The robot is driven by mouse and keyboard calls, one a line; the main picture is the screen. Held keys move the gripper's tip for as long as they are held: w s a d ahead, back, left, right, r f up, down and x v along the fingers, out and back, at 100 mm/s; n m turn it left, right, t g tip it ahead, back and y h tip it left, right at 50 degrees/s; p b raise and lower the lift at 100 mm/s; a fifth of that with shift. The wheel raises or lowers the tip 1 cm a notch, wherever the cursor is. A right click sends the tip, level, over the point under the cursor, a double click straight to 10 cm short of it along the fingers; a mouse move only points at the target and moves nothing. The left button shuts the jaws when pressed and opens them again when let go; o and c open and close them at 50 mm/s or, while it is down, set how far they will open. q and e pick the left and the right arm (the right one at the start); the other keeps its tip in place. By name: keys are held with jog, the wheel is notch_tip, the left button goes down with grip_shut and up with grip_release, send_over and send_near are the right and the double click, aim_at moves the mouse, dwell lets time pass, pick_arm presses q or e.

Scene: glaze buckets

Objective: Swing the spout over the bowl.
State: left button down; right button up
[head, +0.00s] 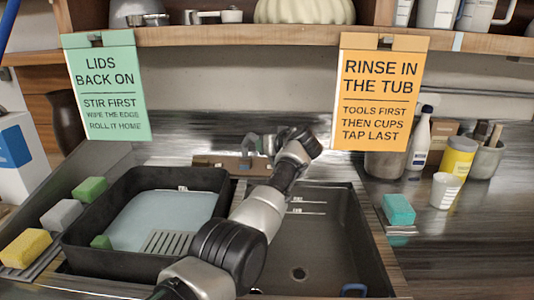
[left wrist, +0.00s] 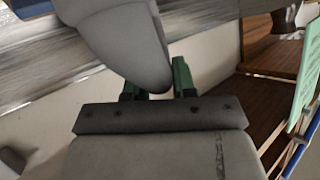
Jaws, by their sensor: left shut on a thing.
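My left arm reaches over the sink to the back wall. Its gripper (head: 256,144) is at the back, behind the divider between the two basins, and is small and partly hidden by my wrist. In the left wrist view its green fingers (left wrist: 158,80) are shut on a smooth grey rounded piece (left wrist: 120,40), which looks like the spout. The spout's full shape and direction are hidden in the head view. The black left tub (head: 100,258) holds pale blue liquid. My right gripper is not in view.
Green, grey and yellow sponges (head: 26,248) lie left of the tub. A teal sponge (head: 398,209), a white cup (head: 445,190) and a spray bottle (head: 420,140) stand at the right. Two signs (head: 380,95) hang from the shelf above. The air over the right bowl is mostly clear.

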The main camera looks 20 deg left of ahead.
pick_arm(q)
jog(key=shift+w+d+g, duration=0.25)
jog(key=shift+g, duration=0.05)
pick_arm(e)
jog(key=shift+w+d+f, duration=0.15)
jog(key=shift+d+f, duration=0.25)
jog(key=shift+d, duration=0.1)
pick_arm(q)
jog(key=shift+n, duration=0.3)
jog(key=c, duration=0.9)
grip_release()
jog(key=shift+f, duration=0.1)
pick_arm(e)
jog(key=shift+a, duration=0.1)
pick_arm(q)
jog(key=b+v, duration=0.2)
jog(key=v, duration=0.8)
jog(key=shift+s+d, duration=0.15)
jog(key=shift+d, duration=0.2)
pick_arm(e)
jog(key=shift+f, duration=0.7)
